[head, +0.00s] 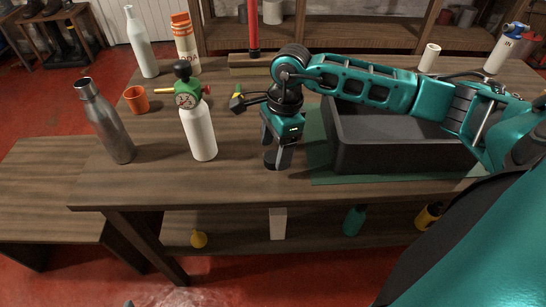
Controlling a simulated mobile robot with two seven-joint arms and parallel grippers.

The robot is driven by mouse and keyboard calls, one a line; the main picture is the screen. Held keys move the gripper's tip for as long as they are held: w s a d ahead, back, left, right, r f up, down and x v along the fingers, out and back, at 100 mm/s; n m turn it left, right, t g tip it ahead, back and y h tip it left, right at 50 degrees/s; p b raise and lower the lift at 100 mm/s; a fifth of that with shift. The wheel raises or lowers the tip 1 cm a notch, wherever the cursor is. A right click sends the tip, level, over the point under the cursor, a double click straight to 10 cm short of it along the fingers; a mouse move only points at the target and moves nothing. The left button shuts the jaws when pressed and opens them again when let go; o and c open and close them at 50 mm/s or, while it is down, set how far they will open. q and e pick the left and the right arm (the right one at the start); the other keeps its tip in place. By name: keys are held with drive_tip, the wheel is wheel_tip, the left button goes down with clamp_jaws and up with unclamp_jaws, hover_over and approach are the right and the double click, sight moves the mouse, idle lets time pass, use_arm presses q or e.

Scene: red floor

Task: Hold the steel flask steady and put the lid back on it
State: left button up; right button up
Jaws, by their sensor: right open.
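The steel flask (108,126) stands near the left end of the wooden table, left of the white bottle with the gauge. I cannot make out a separate lid. My right gripper (278,164) points down near the table's front edge, right of the flask and well apart from it. Its dark fingers are open, with nothing clearly seen between them. My left gripper is not in view.
A white bottle with a gauge (200,132) stands between flask and right gripper. An orange cup (136,100) is behind the flask. A dark grey bin (400,158) sits on a green mat (318,165) at right. Tabletop before the white bottle is clear.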

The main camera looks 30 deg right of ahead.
wheel_tip(320, 180, down, 2)
drive_tip(key=shift+a+f, duration=0.1)
drive_tip(key=shift+a, duration=0.05)
drive_tip(key=shift+c, duration=0.3)
drive_tip(key=c, duration=1)
